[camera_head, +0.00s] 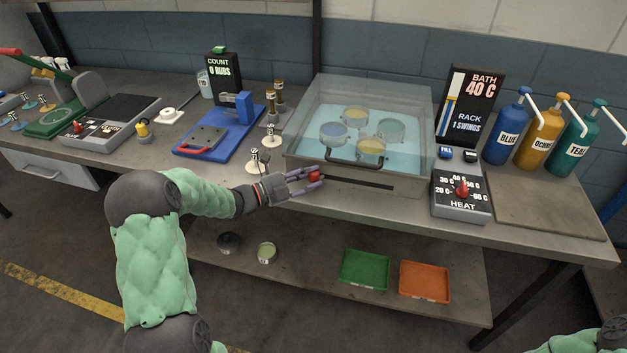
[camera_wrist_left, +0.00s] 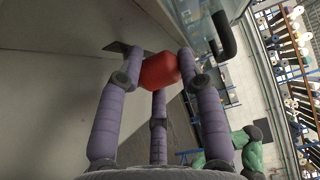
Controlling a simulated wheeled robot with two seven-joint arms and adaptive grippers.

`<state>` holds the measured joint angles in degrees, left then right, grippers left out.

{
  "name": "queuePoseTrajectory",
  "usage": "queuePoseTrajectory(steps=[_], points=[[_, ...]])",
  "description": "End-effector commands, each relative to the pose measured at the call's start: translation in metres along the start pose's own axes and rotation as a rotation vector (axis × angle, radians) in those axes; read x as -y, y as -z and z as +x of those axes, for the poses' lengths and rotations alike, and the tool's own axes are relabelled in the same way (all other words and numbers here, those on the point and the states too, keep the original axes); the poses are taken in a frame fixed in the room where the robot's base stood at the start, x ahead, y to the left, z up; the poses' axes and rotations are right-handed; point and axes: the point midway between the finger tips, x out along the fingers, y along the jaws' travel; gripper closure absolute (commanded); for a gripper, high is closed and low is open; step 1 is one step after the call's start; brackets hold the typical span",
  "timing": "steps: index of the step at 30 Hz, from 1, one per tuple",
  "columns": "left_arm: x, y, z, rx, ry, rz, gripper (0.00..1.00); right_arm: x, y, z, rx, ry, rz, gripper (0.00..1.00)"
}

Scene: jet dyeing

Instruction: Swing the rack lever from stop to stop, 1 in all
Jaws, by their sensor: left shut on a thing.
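The rack lever's red knob (camera_head: 314,177) is at the left end of the dark slot (camera_head: 360,184) on the front of the bath (camera_head: 408,184). My left gripper (camera_head: 312,178) is shut on the knob; the left wrist view shows the red knob (camera_wrist_left: 159,70) between the purple fingers. The clear-walled bath holds several round pots in pale blue water. The display (camera_head: 470,105) reads BATH 40 C and RACK 1 SWINGS. My right gripper is out of view; only a green piece of my right arm shows at the bottom right.
A black handle (camera_head: 355,161) juts from the bath front just above the slot. The heat box (camera_head: 462,195) with a red dial stands right of the bath. Dye bottles, including the blue one (camera_head: 509,130), stand behind it. Green (camera_head: 363,270) and orange (camera_head: 425,281) trays lie on the lower shelf.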

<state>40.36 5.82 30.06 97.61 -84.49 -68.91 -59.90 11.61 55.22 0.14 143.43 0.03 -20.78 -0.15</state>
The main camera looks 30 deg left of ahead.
Motion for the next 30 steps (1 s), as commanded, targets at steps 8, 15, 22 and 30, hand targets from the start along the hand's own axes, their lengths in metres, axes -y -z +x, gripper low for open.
queuePoseTrajectory(steps=[8, 15, 22, 30], points=[[-0.0006, -0.0015, -0.0004, -0.007, -0.001, -0.002, 1.00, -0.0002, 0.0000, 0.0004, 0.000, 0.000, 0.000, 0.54], [-0.0004, -0.0014, -0.0003, -0.007, 0.000, -0.001, 0.55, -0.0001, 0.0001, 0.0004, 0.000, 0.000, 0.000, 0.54], [-0.0001, -0.0015, -0.0003, -0.007, 0.000, 0.000, 0.39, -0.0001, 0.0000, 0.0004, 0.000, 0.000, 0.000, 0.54], [0.0001, -0.0022, -0.0070, -0.005, 0.000, 0.000, 0.39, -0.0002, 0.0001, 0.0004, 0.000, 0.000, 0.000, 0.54]])
